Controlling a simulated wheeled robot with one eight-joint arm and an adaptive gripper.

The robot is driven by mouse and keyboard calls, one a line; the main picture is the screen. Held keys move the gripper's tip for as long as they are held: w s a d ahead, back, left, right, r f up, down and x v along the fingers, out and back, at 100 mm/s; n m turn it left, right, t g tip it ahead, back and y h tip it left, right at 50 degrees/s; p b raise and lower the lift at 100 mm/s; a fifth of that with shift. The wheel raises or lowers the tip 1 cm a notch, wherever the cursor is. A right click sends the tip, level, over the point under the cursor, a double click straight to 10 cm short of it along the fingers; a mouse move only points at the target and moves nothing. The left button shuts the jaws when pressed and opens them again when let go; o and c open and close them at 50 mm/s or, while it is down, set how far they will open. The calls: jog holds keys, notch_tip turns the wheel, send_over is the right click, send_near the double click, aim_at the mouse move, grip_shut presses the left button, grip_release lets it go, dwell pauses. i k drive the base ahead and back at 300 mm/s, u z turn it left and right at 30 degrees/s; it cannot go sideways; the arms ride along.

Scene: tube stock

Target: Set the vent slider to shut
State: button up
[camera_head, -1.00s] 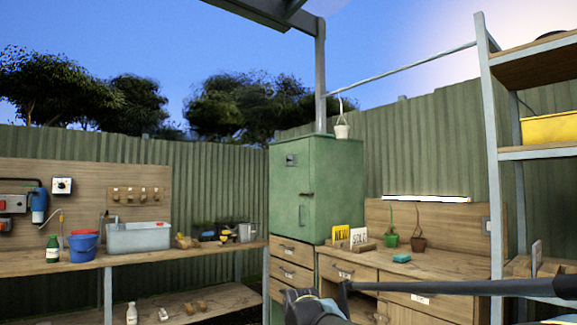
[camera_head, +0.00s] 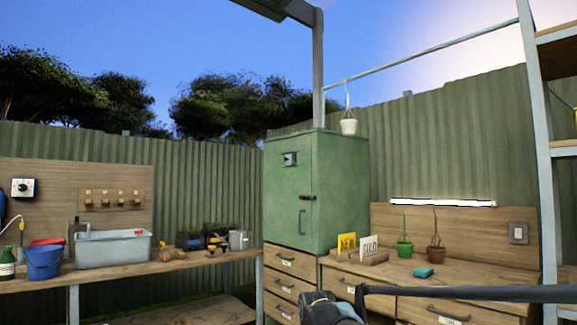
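A green metal cabinet (camera_head: 330,215) stands on the wooden drawers, its door closed. A small dark plate with a light mark (camera_head: 290,159) is on the upper left of its front. It looks like the vent slider, but it is too small to read its position. A dark latch (camera_head: 308,197) and an upright handle (camera_head: 301,221) are below and right of it. My gripper (camera_head: 330,308) shows partly at the bottom edge, in front of the drawers and well below the plate. Its fingers are not clear, and I see nothing held in it.
The left bench (camera_head: 170,265) carries a grey tub (camera_head: 114,250), a blue bucket (camera_head: 44,262) and plants. A tall shelf frame (camera_head: 540,130) stands at right. My dark arm link crosses low right.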

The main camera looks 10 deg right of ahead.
aim_at(286, 159)
jog(key=u, duration=0.1)
jog(key=i, duration=1.7)
jog(key=u, duration=0.2)
